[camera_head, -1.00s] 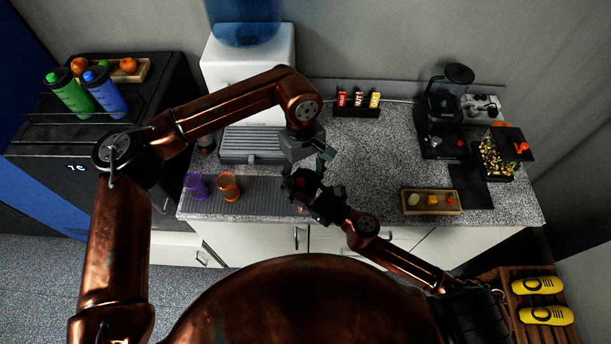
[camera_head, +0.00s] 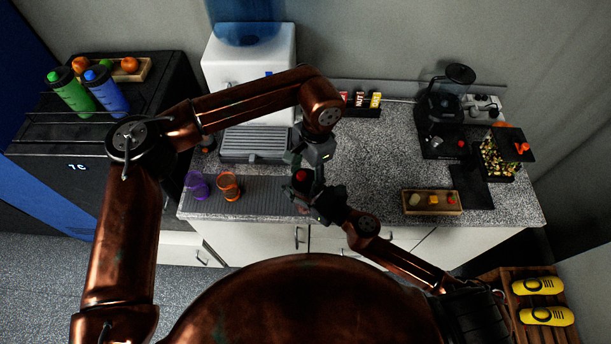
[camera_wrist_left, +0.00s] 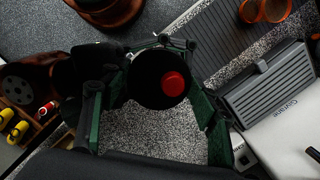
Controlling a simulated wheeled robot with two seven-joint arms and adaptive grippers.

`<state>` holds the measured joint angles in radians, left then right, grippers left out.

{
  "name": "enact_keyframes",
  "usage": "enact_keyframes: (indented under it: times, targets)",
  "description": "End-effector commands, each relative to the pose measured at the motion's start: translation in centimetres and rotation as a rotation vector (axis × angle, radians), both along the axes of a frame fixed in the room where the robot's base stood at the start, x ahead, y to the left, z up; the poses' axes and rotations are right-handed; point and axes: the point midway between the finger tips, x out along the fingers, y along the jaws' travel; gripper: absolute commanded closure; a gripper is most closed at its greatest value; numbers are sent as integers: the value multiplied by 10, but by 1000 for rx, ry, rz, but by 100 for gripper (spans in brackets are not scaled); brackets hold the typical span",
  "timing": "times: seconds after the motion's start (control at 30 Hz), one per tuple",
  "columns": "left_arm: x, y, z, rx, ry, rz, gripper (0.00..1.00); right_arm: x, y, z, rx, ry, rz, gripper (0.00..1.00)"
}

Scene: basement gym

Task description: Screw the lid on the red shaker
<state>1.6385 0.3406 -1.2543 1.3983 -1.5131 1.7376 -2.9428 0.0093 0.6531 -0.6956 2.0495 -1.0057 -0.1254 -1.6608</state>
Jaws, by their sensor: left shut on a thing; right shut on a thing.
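The red shaker is seen almost from above at the counter's front edge, its body mostly hidden by my grippers. Its black lid (camera_wrist_left: 145,84) with a red cap (camera_wrist_left: 172,84) shows in the left wrist view, and the red cap also shows in the head view (camera_head: 302,175). The lid sits on top of the shaker; I cannot tell how tight it is. My left gripper (camera_head: 305,168) is shut on the lid, its green-sided fingers on either side of it in the left wrist view. My right gripper (camera_head: 315,202) is shut on the shaker body from the right.
A purple cup (camera_head: 197,185) and an orange cup (camera_head: 229,186) stand on the grey drain mat to the left. A white machine (camera_head: 250,85) stands behind. A wooden tray (camera_head: 432,212) of food lies to the right. The counter between is clear.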

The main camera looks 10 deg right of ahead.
Motion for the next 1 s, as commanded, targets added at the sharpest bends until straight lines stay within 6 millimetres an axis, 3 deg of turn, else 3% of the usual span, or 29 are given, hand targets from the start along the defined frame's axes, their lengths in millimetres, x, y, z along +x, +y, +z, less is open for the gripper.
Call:
enact_keyframes:
  times: [0.13,0.17,0.4,0.73,1.0]
  targets:
    - [2,0,1,-1,-4,4,61,-1,1,0,-1,1,2,100]
    - [2,0,1,-1,-4,4,43,-1,1,0,-1,1,2,100]
    - [1,0,1,-1,-2,5,28,-1,0,0,-1,-1,2,100]
    - [1,0,4,-1,-2,5,28,0,0,1,0,-1,1,100]
    - [1,-1,36,-1,-3,6,28,0,0,1,1,-2,1,100]
